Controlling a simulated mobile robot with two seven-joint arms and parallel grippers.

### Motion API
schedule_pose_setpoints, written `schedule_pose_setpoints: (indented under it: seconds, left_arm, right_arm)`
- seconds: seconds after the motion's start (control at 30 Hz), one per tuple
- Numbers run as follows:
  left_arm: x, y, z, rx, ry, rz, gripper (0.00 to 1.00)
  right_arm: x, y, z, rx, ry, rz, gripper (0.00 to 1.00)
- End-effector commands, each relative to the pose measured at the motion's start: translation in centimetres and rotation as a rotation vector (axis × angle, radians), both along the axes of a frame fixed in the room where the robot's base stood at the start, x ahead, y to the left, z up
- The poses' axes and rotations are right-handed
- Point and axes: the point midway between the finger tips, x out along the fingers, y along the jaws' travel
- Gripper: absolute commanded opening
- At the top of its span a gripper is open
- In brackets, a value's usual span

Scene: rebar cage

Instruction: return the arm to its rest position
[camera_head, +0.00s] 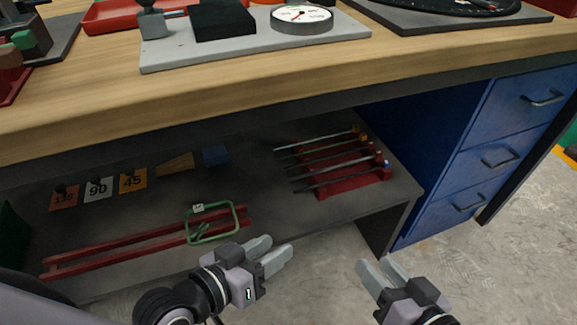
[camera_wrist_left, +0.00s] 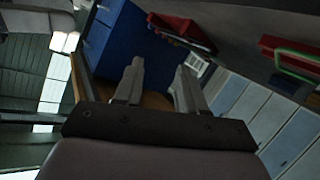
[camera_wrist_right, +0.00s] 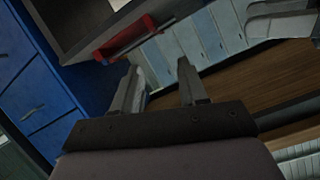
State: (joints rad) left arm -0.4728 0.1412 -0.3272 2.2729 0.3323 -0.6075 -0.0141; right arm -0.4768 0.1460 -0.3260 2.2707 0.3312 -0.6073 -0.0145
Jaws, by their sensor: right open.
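My left gripper (camera_head: 276,256) is in front of the bench's lower shelf in the head view, low in the picture. Its two fingers are apart with nothing between them; they also show apart in the left wrist view (camera_wrist_left: 158,85). My right gripper (camera_head: 382,272) is lower right of the shelf, over the grey floor. Its fingers are apart and empty, also in the right wrist view (camera_wrist_right: 160,88). Neither gripper touches anything that I can see.
The wooden bench top (camera_head: 100,108) overhangs the grey lower shelf (camera_head: 270,215). On the shelf are a red rack (camera_head: 350,180) with several rods, red rails (camera_head: 120,250), a green frame (camera_head: 211,239) and number tags (camera_head: 98,188). Blue drawers (camera_head: 500,155) stand right. Floor (camera_head: 480,270) at right is clear.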

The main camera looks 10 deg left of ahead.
Motion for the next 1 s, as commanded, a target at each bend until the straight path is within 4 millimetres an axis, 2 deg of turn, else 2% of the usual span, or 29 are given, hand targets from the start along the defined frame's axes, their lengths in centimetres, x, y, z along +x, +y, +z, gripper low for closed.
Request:
schedule_pose_setpoints:
  seconds: [0.03,0.2,0.57,1.0]
  left_arm:
    - [0.0,0.3,1.2,0.01,0.005,0.007,0.4]
    - [-0.1,1.6,3.6,0.058,0.022,0.042,0.4]
    - [-1.0,4.9,8.0,0.178,0.064,0.112,0.4]
    - [-3.4,9.0,13.6,0.327,0.114,0.166,0.4]
  right_arm:
    - [0.0,-0.2,1.2,-0.008,0.004,-0.008,0.43]
    - [0.0,-1.5,3.8,-0.054,0.02,-0.043,0.43]
    - [-0.9,-4.8,8.2,-0.171,0.059,-0.114,0.43]
    - [-3.3,-8.9,13.9,-0.32,0.109,-0.167,0.43]
